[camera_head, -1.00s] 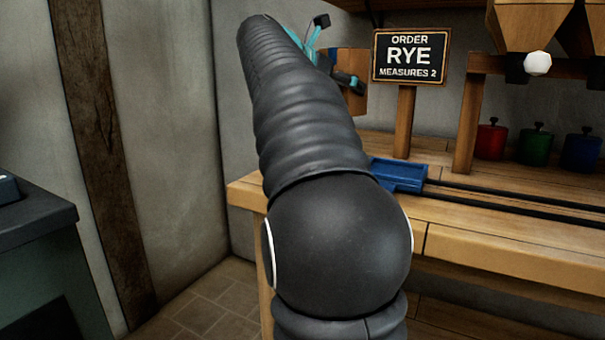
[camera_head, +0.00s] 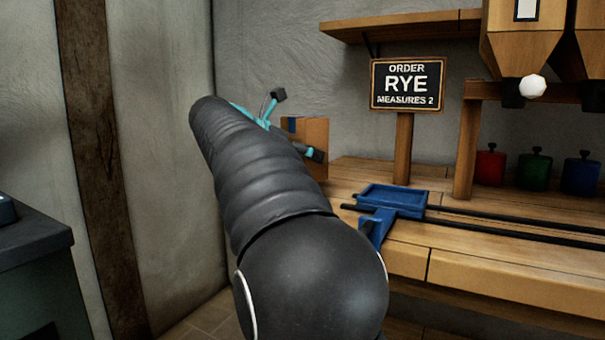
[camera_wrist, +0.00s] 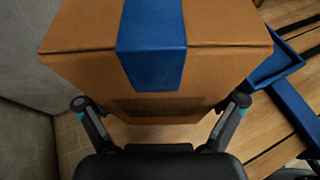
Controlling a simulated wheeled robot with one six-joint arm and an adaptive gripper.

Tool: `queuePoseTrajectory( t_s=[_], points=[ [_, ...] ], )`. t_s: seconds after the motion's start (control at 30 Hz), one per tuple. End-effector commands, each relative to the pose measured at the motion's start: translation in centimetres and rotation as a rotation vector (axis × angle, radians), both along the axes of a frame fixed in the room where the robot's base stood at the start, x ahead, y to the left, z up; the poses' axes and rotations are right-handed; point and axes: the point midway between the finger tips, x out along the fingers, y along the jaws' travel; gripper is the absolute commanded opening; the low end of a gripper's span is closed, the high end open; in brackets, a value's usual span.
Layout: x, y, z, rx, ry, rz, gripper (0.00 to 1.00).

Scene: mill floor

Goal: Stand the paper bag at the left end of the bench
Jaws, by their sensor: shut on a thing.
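The paper bag (camera_head: 312,134) is a brown, box-shaped bag with a blue band. It fills the upper part of the wrist view (camera_wrist: 215,75). My gripper (camera_wrist: 160,104) is shut on it, one finger at each side; in the head view the gripper (camera_head: 297,126) shows beyond my arm. The bag is over the left end of the wooden bench (camera_head: 440,262). It looks upright. My arm hides its lower left part and the bench's left corner, and I cannot tell whether it touches the bench top.
A blue tray-like carriage (camera_head: 395,198) on dark rails (camera_head: 510,228) lies just right of the bag. An order sign (camera_head: 412,85) reading "RYE, measures 2" stands behind it. Red, green and blue canisters (camera_head: 535,170) stand farther right. A wall (camera_head: 160,130) rises at left.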

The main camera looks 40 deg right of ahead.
Motion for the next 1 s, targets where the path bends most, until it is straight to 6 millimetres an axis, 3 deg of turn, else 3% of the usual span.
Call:
queuePoseTrajectory(
  t_s=[0.37, 0.83, 0.87, 1.0],
  points=[
    [0.0, 0.1, -3.8, -0.002, -0.002, -0.001, 0.4],
    [0.0, 0.1, -4.5, -0.002, -0.002, -0.001, 0.4],
    [0.1, 0.1, -4.5, -0.001, -0.001, 0.0, 0.98],
    [0.1, 0.1, -4.4, -0.001, -0.001, 0.0, 1.0]
  ],
)
